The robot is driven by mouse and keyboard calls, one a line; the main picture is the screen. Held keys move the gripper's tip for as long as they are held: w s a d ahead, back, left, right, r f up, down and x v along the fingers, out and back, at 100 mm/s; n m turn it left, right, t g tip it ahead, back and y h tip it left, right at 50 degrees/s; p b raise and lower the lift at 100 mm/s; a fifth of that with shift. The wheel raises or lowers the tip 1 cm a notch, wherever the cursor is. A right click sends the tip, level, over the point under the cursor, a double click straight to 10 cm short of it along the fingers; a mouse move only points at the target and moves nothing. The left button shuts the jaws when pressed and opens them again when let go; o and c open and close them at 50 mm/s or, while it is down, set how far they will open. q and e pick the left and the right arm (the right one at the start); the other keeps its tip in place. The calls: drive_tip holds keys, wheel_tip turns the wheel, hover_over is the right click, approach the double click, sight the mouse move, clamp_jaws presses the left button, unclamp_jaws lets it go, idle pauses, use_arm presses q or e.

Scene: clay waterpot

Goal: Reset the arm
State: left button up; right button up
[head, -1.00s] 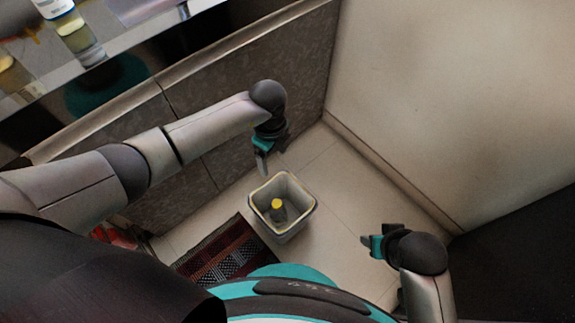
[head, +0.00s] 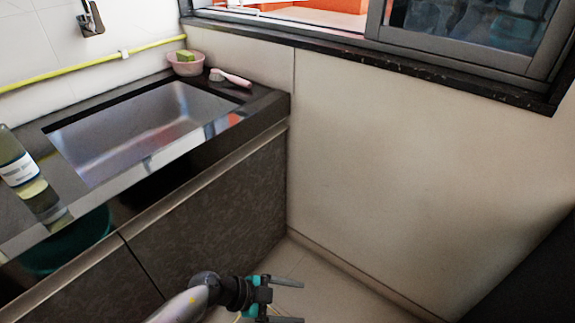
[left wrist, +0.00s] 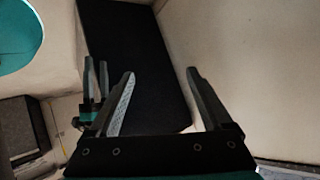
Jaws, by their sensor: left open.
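My left gripper (head: 301,301) shows at the bottom of the head view, its fingers spread and pointing right. It is open and empty, in front of the dark cabinet and above the floor. In the left wrist view its two fingers (left wrist: 160,73) stand well apart with nothing between them. A second gripper, my right one (left wrist: 95,62), shows at the left of the left wrist view. Its two fingers look parted and hold nothing that I can see. My right arm is out of the head view.
A counter with a sink (head: 150,130) is at the left. On it are a bottle (head: 18,168), a pink bowl (head: 187,68) with a green sponge, and a pink-handled brush (head: 232,78). A bare wall (head: 400,180) and window ledge (head: 420,70) stand at the right.

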use_arm(q)
drive_tip(key=s+a+f+n+t+y+p, duration=0.1)
drive_tip(key=a+f+n+t+y+p, duration=0.1)
drive_tip(key=a+f+n+t+y, duration=0.35)
drive_tip(key=s+a+f+n+t+y+p, duration=0.2)
drive_tip(key=a+f+n, duration=0.1)
drive_tip(key=a+n, duration=0.55)
drive_tip(key=s+a+f+n+g+y+p, duration=0.1)
drive_tip(key=s+a+f+g, duration=0.1)
drive_tip(key=s, duration=0.6)
drive_tip(key=s+a+f+n+g+y, duration=0.1)
drive_tip(key=s+a+f+g, duration=0.1)
drive_tip(key=s+a, duration=0.3)
drive_tip(key=s+a+f+n+g+y+p, duration=0.1)
drive_tip(key=s+a+f+g+y, duration=0.1)
drive_tip(key=s, duration=0.8)
wheel_tip(320, 180, down, 2)
drive_tip(key=shift+s+a+f+g+p, duration=0.1)
drive_tip(key=shift+s+a+g+p, duration=0.25)
drive_tip(key=shift+a+g, duration=0.35)
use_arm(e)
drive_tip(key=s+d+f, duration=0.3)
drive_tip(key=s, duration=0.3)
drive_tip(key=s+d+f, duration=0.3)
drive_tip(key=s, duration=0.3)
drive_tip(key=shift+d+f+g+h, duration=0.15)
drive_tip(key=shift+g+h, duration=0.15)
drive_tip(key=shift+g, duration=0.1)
